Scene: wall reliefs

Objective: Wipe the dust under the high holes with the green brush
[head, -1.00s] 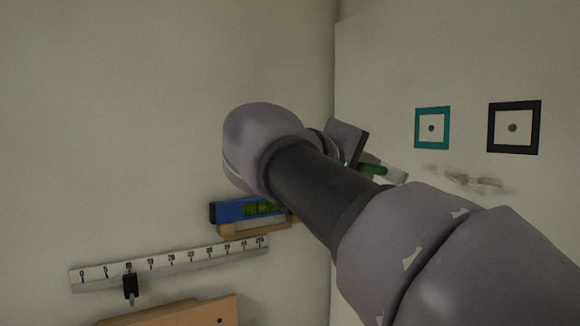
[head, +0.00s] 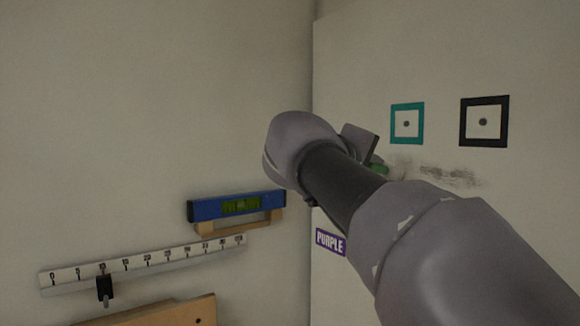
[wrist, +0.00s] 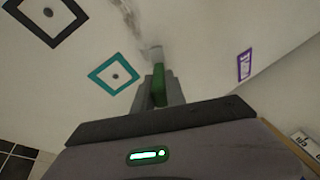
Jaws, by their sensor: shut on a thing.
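My gripper (wrist: 159,92) is shut on the green brush (wrist: 158,82), whose pale end (wrist: 156,54) points away from me at the right wall. In the head view my arm hides most of the brush; a bit of green (head: 380,169) shows beyond the wrist. Two holes in square frames, one teal (head: 407,123) and one black (head: 483,121), are high on that wall. A grey dust smear (head: 447,176) lies below them and also shows in the wrist view (wrist: 128,18). The brush end overlaps the smear's near end in the wrist view; I cannot tell whether it touches the wall.
A purple label reading PURPLE (head: 330,242) is low on the right wall. On the left wall are a blue level (head: 237,206) on a wooden ledge, a numbered scale (head: 145,262) with a black slider (head: 105,287), and a wooden board (head: 165,313).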

